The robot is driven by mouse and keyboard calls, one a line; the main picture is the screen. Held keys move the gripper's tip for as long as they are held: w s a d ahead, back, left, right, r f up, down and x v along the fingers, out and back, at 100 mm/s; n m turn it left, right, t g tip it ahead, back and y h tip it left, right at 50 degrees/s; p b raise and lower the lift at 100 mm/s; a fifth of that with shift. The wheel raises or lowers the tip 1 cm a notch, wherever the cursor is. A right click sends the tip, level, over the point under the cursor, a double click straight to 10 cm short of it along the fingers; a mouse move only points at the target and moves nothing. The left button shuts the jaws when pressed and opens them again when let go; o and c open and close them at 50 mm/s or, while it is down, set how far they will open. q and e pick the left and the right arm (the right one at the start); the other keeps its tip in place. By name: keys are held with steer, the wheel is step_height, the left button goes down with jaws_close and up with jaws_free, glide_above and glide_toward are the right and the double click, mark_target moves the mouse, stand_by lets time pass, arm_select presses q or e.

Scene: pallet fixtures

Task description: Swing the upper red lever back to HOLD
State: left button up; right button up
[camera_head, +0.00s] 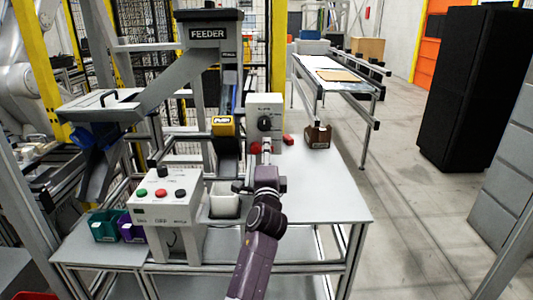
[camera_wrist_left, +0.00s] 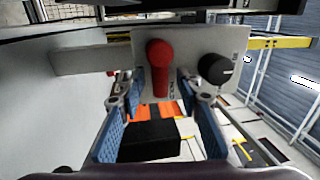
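A red lever (camera_wrist_left: 158,70) sits on a pale panel (camera_wrist_left: 195,45) beside a black knob (camera_wrist_left: 214,69) in the left wrist view. My left gripper (camera_wrist_left: 159,90) is open, with a blue-padded finger on each side of the lever and a visible gap on both sides. In the head view the pale control box (camera_head: 263,105) stands on the table, its black knob (camera_head: 264,123) facing me. My left gripper (camera_head: 264,160) is in front of the box's lower part and hides most of the lever. The panel lettering is too small to read. My right gripper is not in view.
A button box (camera_head: 165,197) stands on the near left of the table (camera_head: 315,195), beside green and purple bins (camera_head: 106,225). A feeder chute (camera_head: 165,85) rises behind it. A brown block (camera_head: 318,135) and a red piece (camera_head: 288,140) lie right of the control box. The table's right side is clear.

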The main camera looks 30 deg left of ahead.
arm_select(q)
steer(key=v, duration=0.7)
steer(key=shift+s+d, duration=0.15)
steer(key=shift+s, duration=0.1)
steer(key=shift+f, duration=0.15)
